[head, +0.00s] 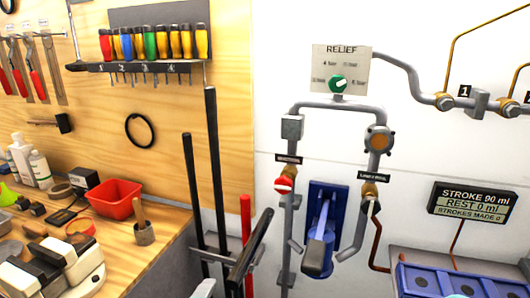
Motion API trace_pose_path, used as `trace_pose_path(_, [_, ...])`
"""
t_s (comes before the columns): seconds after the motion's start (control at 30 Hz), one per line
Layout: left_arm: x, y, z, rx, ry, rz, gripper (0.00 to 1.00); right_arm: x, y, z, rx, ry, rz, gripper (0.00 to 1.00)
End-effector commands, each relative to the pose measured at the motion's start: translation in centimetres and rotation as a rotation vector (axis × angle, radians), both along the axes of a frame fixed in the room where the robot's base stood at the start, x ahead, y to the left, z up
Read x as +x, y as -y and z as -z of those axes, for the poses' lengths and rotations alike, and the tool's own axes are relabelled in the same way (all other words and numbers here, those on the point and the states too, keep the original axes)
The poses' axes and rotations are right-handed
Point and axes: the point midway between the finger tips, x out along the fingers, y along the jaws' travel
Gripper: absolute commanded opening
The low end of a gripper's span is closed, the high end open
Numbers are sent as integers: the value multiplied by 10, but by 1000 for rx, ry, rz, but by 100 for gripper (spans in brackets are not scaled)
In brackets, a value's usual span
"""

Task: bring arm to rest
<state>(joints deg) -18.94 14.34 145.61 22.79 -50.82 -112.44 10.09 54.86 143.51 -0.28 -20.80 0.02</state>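Neither of my grippers shows in the head view, and no fingertips can be made out. A blue wall unit (342,199) with a grey-blue lever (319,235) is mounted low on the white wall. The lever slants down toward me, and nothing is seen touching it. A sign (471,202) to its right reads STROKE 90 ml, REST 0 ml, with a smaller line about strokes made. I cannot tell from this view which arm the task names.
A wooden bench at left holds a red bin (115,199), bottles (40,169) and small tools. Tall bars (217,165) stand beside it. Pipes carry a RELIEF panel (341,69), a red-handled valve (285,184) and a second valve (369,190). A blue case (455,283) sits lower right.

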Motion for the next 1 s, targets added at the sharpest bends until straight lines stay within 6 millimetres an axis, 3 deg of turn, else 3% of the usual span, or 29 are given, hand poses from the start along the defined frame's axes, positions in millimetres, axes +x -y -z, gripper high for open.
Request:
trace_pose_path(0.13, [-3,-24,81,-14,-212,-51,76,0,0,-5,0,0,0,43])
trace_pose_path(0.23, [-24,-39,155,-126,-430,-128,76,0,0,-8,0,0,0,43])
trace_pose_path(0.37, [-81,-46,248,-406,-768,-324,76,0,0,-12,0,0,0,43])
trace_pose_path(0.4, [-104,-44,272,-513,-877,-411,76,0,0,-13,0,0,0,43])
trace_pose_path(0.5, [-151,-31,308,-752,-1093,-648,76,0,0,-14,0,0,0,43])
trace_pose_path(0.6, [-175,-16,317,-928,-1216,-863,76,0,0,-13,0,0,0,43])
trace_pose_path(0.8, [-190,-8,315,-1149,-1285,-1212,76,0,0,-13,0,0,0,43])
trace_pose_path(1.0, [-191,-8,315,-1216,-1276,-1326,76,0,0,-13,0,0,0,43])
